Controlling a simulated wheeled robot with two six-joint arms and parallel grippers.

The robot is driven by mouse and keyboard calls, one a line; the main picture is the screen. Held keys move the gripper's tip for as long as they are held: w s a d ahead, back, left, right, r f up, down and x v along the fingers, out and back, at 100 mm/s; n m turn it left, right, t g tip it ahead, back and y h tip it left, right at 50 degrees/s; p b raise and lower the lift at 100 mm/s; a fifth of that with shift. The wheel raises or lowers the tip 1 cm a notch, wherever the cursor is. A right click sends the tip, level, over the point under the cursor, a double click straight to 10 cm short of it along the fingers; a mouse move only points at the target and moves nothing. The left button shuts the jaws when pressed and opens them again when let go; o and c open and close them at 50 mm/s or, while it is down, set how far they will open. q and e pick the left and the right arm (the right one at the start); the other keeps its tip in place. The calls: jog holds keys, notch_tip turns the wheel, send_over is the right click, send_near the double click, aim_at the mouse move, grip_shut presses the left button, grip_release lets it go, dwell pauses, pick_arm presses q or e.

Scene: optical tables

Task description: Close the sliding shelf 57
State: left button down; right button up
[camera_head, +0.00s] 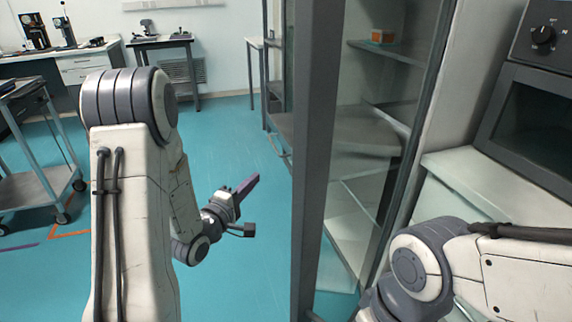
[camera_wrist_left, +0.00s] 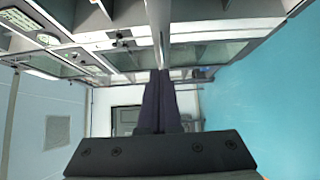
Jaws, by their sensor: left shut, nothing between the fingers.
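A tall grey cabinet with a glass-paned door (camera_head: 312,150) stands right of centre in the head view. A flat grey shelf (camera_head: 350,132) shows through the glass at mid height, and its edge seems to stick out left of the door frame. I cannot read a number on it, so I cannot tell if it is shelf 57. My left gripper (camera_head: 252,184) is left of the door frame, apart from it, shut and empty. In the left wrist view its dark fingers (camera_wrist_left: 159,100) are together, pointing toward a metal bar. My right gripper is out of the picture.
A small orange box (camera_head: 383,37) sits on an upper cabinet shelf. An oven-like appliance (camera_head: 530,115) stands at the right. A cart (camera_head: 40,180) stands at the far left. The teal floor (camera_head: 240,270) around my left gripper is clear.

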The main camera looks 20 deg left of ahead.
pick_arm(q)
send_near(281, 155)
jog(key=w, duration=0.4)
jog(key=shift+d, duration=0.4)
jog(key=shift+w+d+b, duration=0.5)
jog(key=shift+w+d, duration=0.95)
jog(key=shift+d, duration=0.15)
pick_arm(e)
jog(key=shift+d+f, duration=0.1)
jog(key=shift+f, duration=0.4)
pick_arm(q)
jog(key=shift+d, duration=0.1)
